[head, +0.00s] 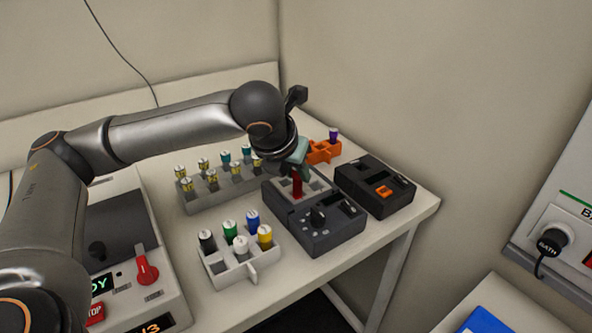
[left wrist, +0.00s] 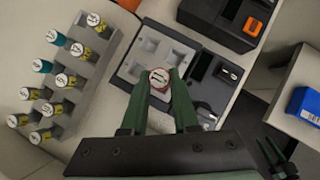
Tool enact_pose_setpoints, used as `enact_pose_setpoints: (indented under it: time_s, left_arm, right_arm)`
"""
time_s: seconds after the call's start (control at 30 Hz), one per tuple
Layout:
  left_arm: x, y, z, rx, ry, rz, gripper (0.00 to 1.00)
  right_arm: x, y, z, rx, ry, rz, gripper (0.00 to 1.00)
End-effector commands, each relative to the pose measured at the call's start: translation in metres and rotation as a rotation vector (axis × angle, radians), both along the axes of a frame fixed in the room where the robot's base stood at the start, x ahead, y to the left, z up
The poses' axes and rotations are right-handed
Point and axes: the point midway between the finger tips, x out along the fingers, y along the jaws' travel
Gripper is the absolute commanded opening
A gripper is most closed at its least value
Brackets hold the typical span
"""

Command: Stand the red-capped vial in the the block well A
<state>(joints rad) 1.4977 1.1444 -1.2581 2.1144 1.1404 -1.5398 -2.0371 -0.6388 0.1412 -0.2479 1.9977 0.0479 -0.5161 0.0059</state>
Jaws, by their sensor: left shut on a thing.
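The red-capped vial (head: 297,186) is upright at the front-left part of the light well plate of the dark block (head: 319,237). In the left wrist view its cap (left wrist: 159,78) sits between my fingertips, over the wells of the plate (left wrist: 128,75). My left gripper (head: 297,166) is shut on the vial from above. The vial's lower end is hidden, so I cannot tell how deep it sits in a well. The well letters are too small to read.
A grey rack (head: 187,206) of several vials stands behind left. A pale rack (head: 215,275) with capped vials stands in front. A second dark block (head: 392,202) and an orange holder (head: 322,156) with a purple-capped vial are close by. A console (head: 120,262) is at left.

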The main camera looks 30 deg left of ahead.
Motion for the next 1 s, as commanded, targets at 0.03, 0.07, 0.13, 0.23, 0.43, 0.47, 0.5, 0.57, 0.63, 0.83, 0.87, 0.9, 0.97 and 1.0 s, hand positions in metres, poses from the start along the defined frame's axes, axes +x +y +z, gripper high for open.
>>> enact_pose_setpoints:
  time_s: [0.03, 0.07, 0.13, 0.23, 0.43, 0.47, 0.5, 0.57, 0.63, 0.83, 0.87, 0.9, 0.97, 1.0]
  left_arm:
    - [0.0, 0.0, -0.001, 0.0, 0.0, 0.0, 0.0]
    - [0.0, 0.0, -0.002, 0.0, 0.0, 0.0, 0.0]
    - [0.0, 0.0, -0.004, 0.0, 0.0, 0.0, 0.0]
    - [0.0, 0.0, -0.007, -0.001, 0.0, -0.001, 0.0]
    - [0.0, 0.0, -0.014, 0.0, 0.001, 0.0, 0.0]
    - [0.0, 0.0, -0.014, 0.0, 0.001, 0.0, 0.0]
    - [0.0, 0.0, -0.015, 0.0, 0.0, 0.0, 0.0]
    - [0.0, 0.0, -0.017, 0.0, 0.0, 0.0, 0.0]
    - [0.0, 0.0, -0.019, 0.0, 0.0, 0.0, 0.0]
    - [0.0, 0.0, -0.02, 0.0, 0.0, 0.0, 0.0]
    - [0.0, 0.0, -0.02, 0.0, 0.0, 0.0, 0.0]
    - [0.0, 0.0, -0.02, 0.0, 0.0, 0.0, 0.0]
    - [0.0, 0.0, -0.02, 0.0, 0.0, 0.0, 0.31]
    - [0.0, 0.0, -0.02, 0.0, 0.0, 0.0, 0.36]
  right_arm:
    - [0.0, 0.0, 0.0, 0.0, -0.001, 0.0, 0.42]
    - [0.0, 0.0, 0.0, 0.0, -0.001, 0.0, 0.42]
    - [0.001, 0.0, 0.0, 0.001, -0.002, 0.0, 0.42]
    - [0.003, 0.0, 0.0, 0.0, -0.006, -0.001, 0.42]
    - [0.005, 0.0, 0.001, -0.001, -0.012, 0.0, 0.42]
    - [0.006, 0.0, 0.001, -0.001, -0.012, 0.0, 0.42]
    - [0.006, 0.0, 0.001, 0.0, -0.013, -0.001, 0.42]
    - [0.006, 0.0, 0.001, 0.0, -0.013, -0.001, 0.42]
    - [0.006, 0.0, 0.0, -0.001, -0.012, 0.0, 0.42]
    - [0.006, 0.0, 0.0, -0.001, -0.012, 0.0, 0.42]
    - [0.006, 0.0, 0.0, -0.001, -0.012, 0.0, 0.42]
    - [0.005, 0.0, 0.0, -0.001, -0.012, 0.0, 0.42]
    - [0.005, 0.0, 0.0, -0.001, -0.011, 0.0, 0.42]
    - [0.005, 0.0, 0.0, 0.0, -0.01, -0.001, 0.42]
